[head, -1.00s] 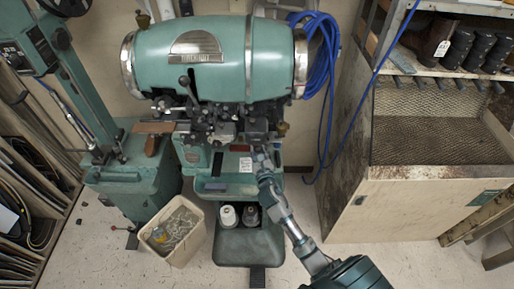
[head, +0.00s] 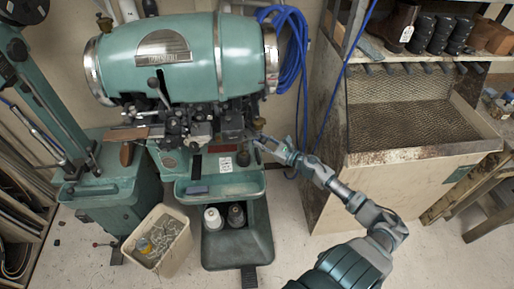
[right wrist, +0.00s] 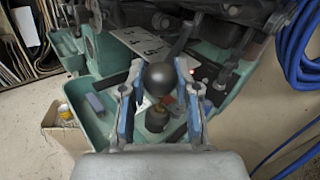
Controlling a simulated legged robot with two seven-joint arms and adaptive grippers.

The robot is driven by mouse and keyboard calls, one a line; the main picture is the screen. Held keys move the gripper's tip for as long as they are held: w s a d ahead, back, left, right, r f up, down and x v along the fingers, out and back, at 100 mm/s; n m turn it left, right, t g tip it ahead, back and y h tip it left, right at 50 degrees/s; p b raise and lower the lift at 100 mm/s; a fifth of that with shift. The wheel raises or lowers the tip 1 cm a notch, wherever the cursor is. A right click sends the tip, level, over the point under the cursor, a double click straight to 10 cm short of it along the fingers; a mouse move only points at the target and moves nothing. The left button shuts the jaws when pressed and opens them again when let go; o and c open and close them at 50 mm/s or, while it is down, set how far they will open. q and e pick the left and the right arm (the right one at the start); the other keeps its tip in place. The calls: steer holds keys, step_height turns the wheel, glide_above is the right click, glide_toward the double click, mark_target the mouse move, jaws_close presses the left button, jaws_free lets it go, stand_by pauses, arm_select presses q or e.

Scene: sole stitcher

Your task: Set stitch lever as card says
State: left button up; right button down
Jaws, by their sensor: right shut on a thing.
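The teal sole stitcher (head: 190,58) stands upright at the back. In the right wrist view a black ball knob (right wrist: 160,77), the lever's, sits between the fingers of my right gripper (right wrist: 160,90), which is shut on it. In the head view my right gripper (head: 262,142) reaches the right side of the machine's working parts, and the knob cannot be made out. A small white card (head: 226,164) is on the machine's front, its writing too small to read.
A bin (head: 160,240) stands on the floor at left. Blue hose (head: 292,45) hangs behind. A wooden bench with a mesh tray (head: 405,125) is at right, close to my right arm.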

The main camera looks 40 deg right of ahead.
steer(key=shift+d+y, duration=0.2)
steer(key=shift+y, duration=0.1)
steer(key=shift+r, duration=0.15)
steer(key=c, duration=1.3)
jaws_free()
steer(key=o, duration=0.5)
steer(key=shift+s+d, duration=0.15)
steer(key=shift+s, duration=0.05)
steer(key=shift+d, duration=0.15)
steer(key=shift+s, duration=0.2)
steer(key=v, duration=1.1)
steer(key=shift+s+d, duration=0.25)
steer(key=shift+s, duration=0.05)
